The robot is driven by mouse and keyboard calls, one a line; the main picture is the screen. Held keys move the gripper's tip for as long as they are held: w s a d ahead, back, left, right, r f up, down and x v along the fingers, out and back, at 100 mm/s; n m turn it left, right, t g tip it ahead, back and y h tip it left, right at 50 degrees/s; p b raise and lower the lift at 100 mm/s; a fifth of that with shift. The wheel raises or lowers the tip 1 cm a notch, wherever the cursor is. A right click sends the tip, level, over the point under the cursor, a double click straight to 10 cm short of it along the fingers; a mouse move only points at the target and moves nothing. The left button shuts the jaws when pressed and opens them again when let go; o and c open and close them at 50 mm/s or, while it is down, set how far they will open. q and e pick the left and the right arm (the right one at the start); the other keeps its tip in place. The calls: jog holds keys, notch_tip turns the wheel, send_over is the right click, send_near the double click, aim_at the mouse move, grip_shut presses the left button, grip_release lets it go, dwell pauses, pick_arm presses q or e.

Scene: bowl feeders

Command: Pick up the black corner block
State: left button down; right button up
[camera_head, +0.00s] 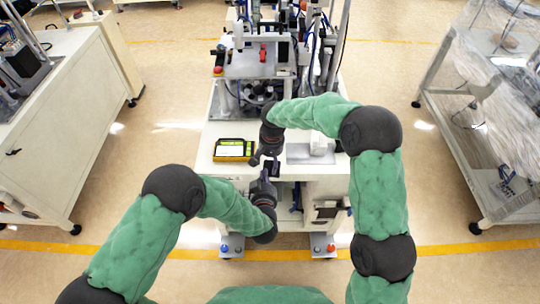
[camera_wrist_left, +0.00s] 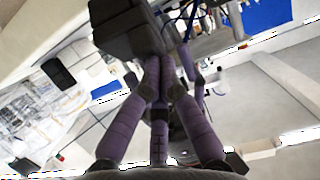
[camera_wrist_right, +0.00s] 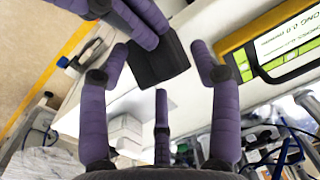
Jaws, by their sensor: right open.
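The black corner block (camera_wrist_right: 158,58) is held in the air by my left gripper (camera_wrist_left: 158,70), whose purple fingers meet on it in the left wrist view. The block also shows large at the top of the left wrist view (camera_wrist_left: 130,30). In the head view it is a small dark piece (camera_head: 272,168) between my two grippers, over the bench's front edge. My right gripper (camera_wrist_right: 160,85) is open, its fingers spread around the block. I cannot tell whether any of them touches it. The left fingers come in from the upper left in that view.
A yellow-framed device with a lit screen (camera_head: 234,150) lies on the white bench (camera_head: 204,160) left of the grippers. A grey plate (camera_head: 300,156) lies to their right, partly under my right arm. Feeder machinery (camera_head: 260,70) stands behind.

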pick_arm(q)
jog(key=shift+s+a+f, duration=0.1)
jog(key=shift+s+f, duration=0.1)
jog(key=shift+f, duration=0.2)
pick_arm(e)
jog(key=shift+f, duration=0.3)
jog(key=shift+c, duration=0.2)
jog(key=shift+s, duration=0.15)
jog(key=c, duration=1.1)
pick_arm(q)
jog(key=shift+w+r, duration=0.1)
jog(key=shift+r, duration=0.05)
pick_arm(e)
jog(key=shift+s+f, duration=0.1)
jog(key=shift+f, duration=0.05)
pick_arm(q)
jog(key=shift+r, duration=0.1)
pick_arm(e)
jog(key=shift+f, duration=0.2)
pick_arm(q)
jog(key=shift+w+r, duration=0.25)
jog(key=shift+r, duration=0.35)
pick_arm(e)
jog(key=shift+a, duration=0.1)
jog(key=shift+c, duration=0.6)
jog(key=shift+w+r, duration=0.1)
jog(key=shift+w, duration=0.1)
grip_shut()
pick_arm(q)
jog(key=shift+s, duration=0.15)
